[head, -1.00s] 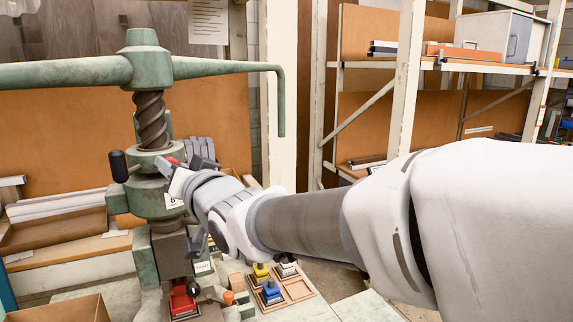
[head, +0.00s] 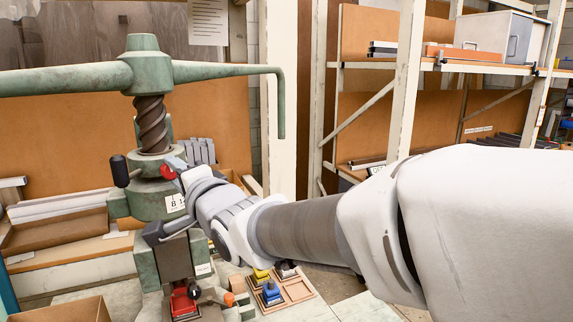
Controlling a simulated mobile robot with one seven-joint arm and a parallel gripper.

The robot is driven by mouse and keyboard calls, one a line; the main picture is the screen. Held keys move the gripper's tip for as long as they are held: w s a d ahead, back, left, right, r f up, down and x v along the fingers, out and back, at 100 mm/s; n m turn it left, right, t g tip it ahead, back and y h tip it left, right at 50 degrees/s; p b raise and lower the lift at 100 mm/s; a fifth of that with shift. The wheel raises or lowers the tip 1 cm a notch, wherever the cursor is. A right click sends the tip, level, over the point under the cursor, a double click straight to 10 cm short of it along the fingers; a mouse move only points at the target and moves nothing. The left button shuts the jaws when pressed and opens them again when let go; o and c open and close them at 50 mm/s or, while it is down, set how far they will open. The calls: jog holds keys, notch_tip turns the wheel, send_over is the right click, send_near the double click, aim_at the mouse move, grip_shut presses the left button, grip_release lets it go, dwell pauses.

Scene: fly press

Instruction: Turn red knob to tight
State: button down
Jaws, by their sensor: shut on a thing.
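The red knob (head: 167,171) is on the right side of the green fly press body, below the screw. Only part of it shows. My gripper (head: 172,164) is at the knob, with a finger over its upper edge, and is shut on it. My wrist hides the knob's right side and much of the grip. A label plate (head: 175,203) sits just below the knob; its small text is hard to read, so I cannot tell the knob's setting.
The fly press (head: 143,66) has a long green handle bar across the top and a black-knobbed lever (head: 120,170) left of the red knob. Below stand a red block (head: 183,303) and a wooden tray (head: 298,290) with coloured pieces. A cardboard box (head: 62,310) is at the lower left.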

jog(key=shift+m, duration=0.9)
jog(key=c, duration=0.5)
grip_release()
jog(key=v, duration=1.7)
jog(key=shift+s+d+p, duration=0.15)
jog(key=shift+s+p, duration=0.05)
jog(key=shift+p, duration=0.1)
